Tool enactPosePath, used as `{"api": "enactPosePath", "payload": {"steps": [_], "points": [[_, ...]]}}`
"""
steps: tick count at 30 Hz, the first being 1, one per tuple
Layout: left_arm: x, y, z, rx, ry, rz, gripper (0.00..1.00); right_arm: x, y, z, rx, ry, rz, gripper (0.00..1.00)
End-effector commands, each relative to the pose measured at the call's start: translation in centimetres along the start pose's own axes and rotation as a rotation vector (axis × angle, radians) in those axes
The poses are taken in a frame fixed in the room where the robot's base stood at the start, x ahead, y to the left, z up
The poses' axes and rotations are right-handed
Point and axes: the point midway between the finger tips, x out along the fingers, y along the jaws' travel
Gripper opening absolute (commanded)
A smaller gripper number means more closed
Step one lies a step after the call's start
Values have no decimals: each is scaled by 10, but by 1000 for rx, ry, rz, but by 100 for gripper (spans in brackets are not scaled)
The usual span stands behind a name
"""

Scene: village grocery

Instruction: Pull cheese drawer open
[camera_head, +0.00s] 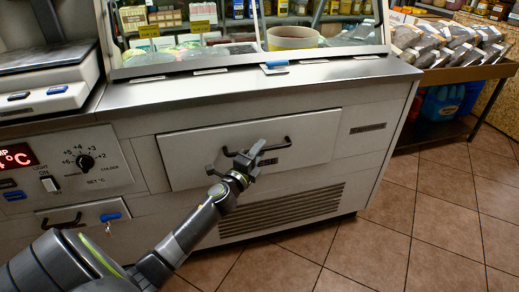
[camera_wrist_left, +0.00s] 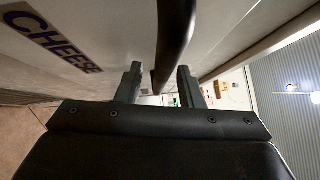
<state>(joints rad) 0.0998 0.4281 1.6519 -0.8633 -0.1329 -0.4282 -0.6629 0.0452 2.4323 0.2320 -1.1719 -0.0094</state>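The wide light-grey drawer front (camera_head: 200,160) sits in the counter below the glass case and looks flush with the panel around it. Its black bar handle (camera_head: 283,145) runs across the front. My left gripper (camera_head: 252,152) is at the handle. In the left wrist view the dark handle (camera_wrist_left: 174,40) passes between the two fingers of my left gripper (camera_wrist_left: 160,85), with gaps showing, so they look open around it. A label reading CHEESE (camera_wrist_left: 55,42) is on the front beside them. My right gripper is not in view.
A smaller drawer handle (camera_head: 62,222) and a blue key tag (camera_head: 110,217) are at lower left, near my arm. A control panel with a dial (camera_head: 85,162) is at left. A vent grille (camera_head: 283,210) lies below the drawer. Tiled floor (camera_head: 375,235) in front is clear.

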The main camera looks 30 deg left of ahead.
Motion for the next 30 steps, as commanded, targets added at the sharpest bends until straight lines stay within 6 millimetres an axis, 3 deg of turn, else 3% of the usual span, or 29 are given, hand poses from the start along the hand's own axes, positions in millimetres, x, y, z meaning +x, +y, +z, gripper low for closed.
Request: {"api": "enactPosePath", "payload": {"steps": [11,20,30], "points": [[8,0,0,0,0,0,34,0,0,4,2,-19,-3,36],[8,0,0,1,0,0,0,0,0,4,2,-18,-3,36],[7,0,0,1,0,1,0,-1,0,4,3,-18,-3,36]]}}
